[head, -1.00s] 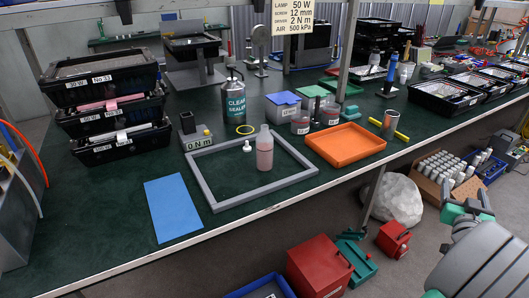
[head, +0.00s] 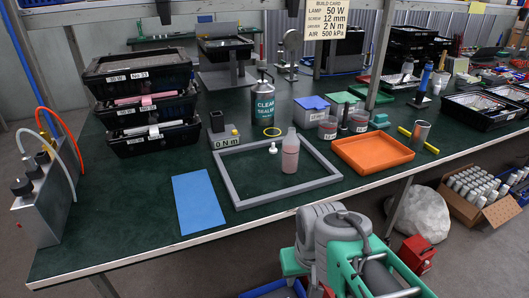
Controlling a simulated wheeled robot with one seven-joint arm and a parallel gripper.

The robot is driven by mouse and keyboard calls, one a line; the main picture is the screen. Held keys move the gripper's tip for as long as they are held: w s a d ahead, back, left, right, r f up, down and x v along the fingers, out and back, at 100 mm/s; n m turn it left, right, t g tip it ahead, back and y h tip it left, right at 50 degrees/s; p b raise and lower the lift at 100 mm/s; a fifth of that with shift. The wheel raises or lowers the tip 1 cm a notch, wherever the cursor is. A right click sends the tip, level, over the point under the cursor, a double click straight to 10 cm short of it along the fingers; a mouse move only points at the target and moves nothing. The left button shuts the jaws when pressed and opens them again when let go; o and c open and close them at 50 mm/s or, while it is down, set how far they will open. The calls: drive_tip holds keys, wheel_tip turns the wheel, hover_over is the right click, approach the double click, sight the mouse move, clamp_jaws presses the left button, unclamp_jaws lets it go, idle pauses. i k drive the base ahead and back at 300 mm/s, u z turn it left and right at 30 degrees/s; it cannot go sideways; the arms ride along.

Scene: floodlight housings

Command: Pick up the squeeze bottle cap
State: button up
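The squeeze bottle cap (head: 273,148) is a small white piece with a narrow tip, standing on the dark green bench inside a grey rectangular frame (head: 240,203). Close to its right stands the squeeze bottle (head: 290,156), translucent with pink contents and upright. The cap and bottle look apart. My arm shows at the bottom right, in front of the bench and well away from the cap. I cannot make out gripper fingers in this view.
An orange tray (head: 373,154) lies right of the frame and a blue mat (head: 198,202) lies left. Stacked black bins (head: 136,115) stand at left.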

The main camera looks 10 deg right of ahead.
sight(273, 150)
drive_tip(key=u, duration=2.35)
drive_tip(key=k, duration=1.1)
drive_tip(key=z, duration=1.6)
drive_tip(key=i, duration=0.5)
drive_tip(key=u, duration=0.05)
